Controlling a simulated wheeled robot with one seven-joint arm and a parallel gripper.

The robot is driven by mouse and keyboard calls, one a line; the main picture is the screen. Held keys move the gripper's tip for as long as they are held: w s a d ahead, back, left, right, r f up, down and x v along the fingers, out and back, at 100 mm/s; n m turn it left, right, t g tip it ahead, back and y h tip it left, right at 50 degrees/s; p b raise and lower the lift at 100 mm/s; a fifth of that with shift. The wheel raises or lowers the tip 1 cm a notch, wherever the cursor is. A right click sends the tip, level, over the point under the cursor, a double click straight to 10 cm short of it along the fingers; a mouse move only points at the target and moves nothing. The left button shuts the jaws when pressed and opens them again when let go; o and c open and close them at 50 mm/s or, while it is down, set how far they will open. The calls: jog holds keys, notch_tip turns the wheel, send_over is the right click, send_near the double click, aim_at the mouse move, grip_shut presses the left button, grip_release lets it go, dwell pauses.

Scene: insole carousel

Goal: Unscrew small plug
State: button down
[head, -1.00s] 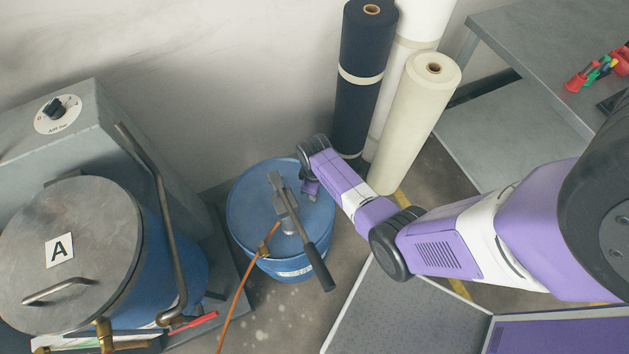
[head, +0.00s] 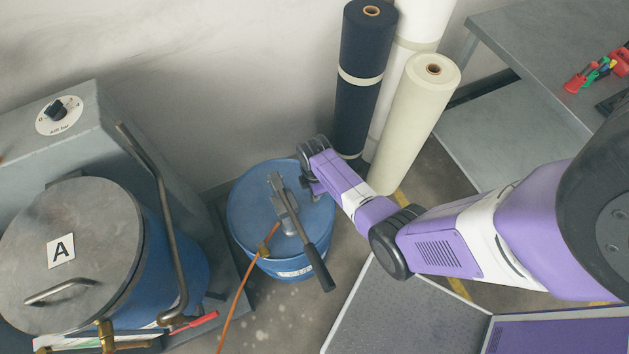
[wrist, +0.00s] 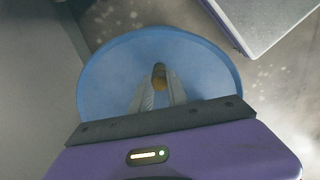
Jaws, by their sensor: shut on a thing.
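A blue drum (head: 250,215) stands on the floor, with a grey hand pump (head: 288,212) on its lid. My gripper (head: 317,190) points down at the lid's far right part, beside the pump; its fingertips are hard to see in the head view.
The pump's dark handle (head: 319,268) sticks out over the front rim, and an orange hose (head: 240,285) runs down from the pump. A lidded vessel marked A (head: 90,235) stands at left. Upright rolls (head: 415,120) stand behind the drum. A grey table (head: 560,45) is at right.

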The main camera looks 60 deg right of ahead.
jog(key=n, duration=0.4)
jog(key=shift+n, duration=1.1)
jog(key=shift+n, duration=1.1)
jog(key=n, duration=0.3)
jog(key=shift+r+n+p, duration=0.1)
jog(key=shift+n+p, duration=0.3)
jog(key=shift+n, duration=0.7)
jog(key=n, duration=0.4)
jog(key=shift+d, duration=0.1)
